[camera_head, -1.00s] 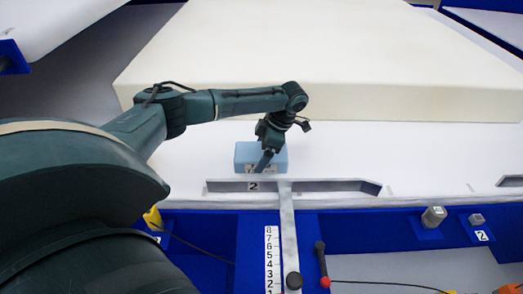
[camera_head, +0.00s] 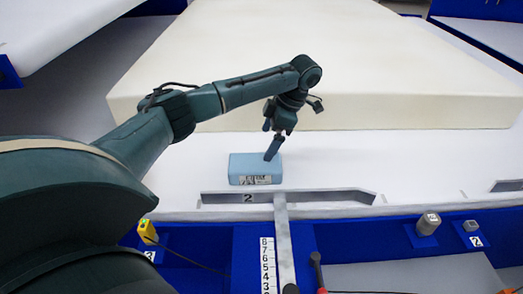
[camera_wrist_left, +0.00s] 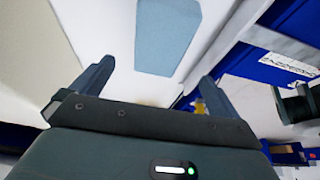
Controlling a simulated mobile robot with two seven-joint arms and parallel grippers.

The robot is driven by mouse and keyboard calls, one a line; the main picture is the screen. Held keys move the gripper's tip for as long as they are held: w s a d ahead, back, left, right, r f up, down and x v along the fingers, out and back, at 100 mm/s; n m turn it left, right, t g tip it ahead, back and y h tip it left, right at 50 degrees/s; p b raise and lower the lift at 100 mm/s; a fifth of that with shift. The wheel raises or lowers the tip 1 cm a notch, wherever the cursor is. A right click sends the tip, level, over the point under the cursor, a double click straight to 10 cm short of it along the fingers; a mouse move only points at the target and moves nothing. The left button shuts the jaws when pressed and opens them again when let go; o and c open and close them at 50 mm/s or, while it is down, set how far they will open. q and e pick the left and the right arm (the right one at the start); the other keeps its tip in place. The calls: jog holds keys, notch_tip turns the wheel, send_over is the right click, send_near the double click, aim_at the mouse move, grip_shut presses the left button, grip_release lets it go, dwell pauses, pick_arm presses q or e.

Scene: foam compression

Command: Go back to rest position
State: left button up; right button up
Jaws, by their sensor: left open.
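My left gripper (camera_head: 270,143) is open above the white table, at the upper right edge of a light blue block (camera_head: 246,166). The block lies on the white surface just behind the grey bar marked 2, with a printed label on its front face. In the left wrist view my left gripper (camera_wrist_left: 152,85) has its fingers spread with nothing between them, and the blue block (camera_wrist_left: 166,35) lies beyond the fingertips. The gripper looks apart from the block. My right gripper is not in view.
A large cream foam slab (camera_head: 330,110) lies behind the block. A grey T-shaped bar (camera_head: 330,199) runs in front of it, with a numbered scale (camera_head: 267,265) on the blue frame. A yellow part (camera_head: 148,232) and a grey knob (camera_head: 428,224) stand along the front.

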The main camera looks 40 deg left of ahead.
pick_arm(q)
jog(key=shift+v, duration=1.15)
jog(key=shift+d+f, duration=0.1)
